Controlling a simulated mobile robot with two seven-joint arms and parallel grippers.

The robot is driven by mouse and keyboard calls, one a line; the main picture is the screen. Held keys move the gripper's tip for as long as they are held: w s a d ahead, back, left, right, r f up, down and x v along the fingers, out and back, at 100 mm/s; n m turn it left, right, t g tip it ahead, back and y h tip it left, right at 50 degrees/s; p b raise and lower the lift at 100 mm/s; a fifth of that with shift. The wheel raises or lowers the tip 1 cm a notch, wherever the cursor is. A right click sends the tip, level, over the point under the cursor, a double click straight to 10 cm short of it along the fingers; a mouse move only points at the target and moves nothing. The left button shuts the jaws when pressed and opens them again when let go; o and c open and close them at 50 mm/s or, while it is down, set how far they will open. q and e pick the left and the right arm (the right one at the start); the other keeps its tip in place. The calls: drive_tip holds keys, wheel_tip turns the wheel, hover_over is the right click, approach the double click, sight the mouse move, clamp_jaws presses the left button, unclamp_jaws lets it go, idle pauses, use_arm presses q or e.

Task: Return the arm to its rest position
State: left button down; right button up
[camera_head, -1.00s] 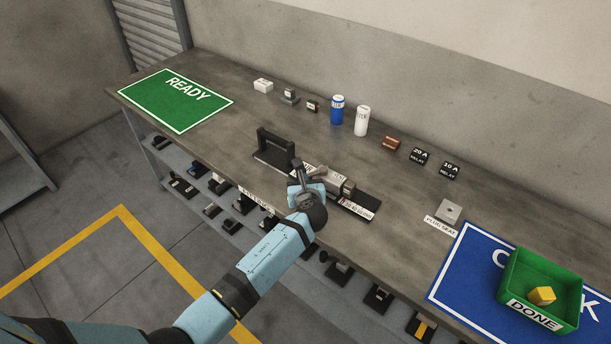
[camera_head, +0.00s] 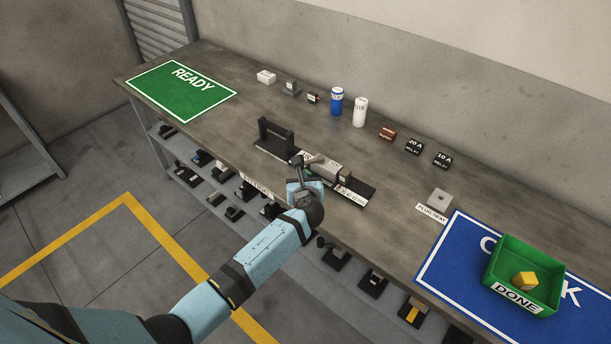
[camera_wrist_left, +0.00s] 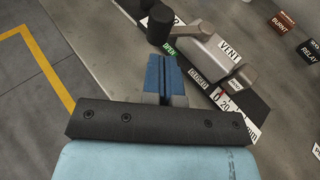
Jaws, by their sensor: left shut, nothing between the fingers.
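My left arm comes in from the lower left in the head view, and its gripper (camera_head: 300,166) is at the front edge of the bench (camera_head: 230,125). In the left wrist view the blue fingers (camera_wrist_left: 162,78) are together with nothing between them. They are close beside a grey valve unit (camera_wrist_left: 208,50) with a black-knobbed lever and labels reading VENT, OPEN and CLOSED. The same valve unit (camera_head: 328,168) stands on a black base in the head view. I cannot tell whether the fingers touch it. My right gripper is not in view.
A black bracket (camera_head: 276,134) stands left of the valve. Cans, relays and small parts line the back. A green READY mat (camera_head: 170,98) is left; a blue mat (camera_head: 450,262) with a green DONE bin (camera_head: 497,276) holding a yellow block is right. Below is a shelf of parts.

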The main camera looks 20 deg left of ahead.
use_arm(q)
drive_tip(key=v, duration=1)
drive_tip(key=s+f+n+g+h+p, duration=0.1)
drive_tip(key=s+f+n+h, duration=0.2)
drive_tip(key=s+n, duration=0.4)
drive_tip(key=s+f+n+g+h+p, duration=0.1)
drive_tip(key=s+f+n+g+h, duration=0.2)
drive_tip(key=s+n, duration=0.35)
drive_tip(key=s+r+n+t+h+p, duration=0.1)
drive_tip(key=s+n+h+p, duration=0.1)
drive_tip(key=s+n, duration=1)
drive_tip(key=shift+s+a+r+n+t+h, duration=0.3)
drive_tip(key=shift+a+r+n+t+h, duration=0.15)
drive_tip(key=shift+n+h, duration=0.55)
drive_tip(key=shift+f, duration=0.1)
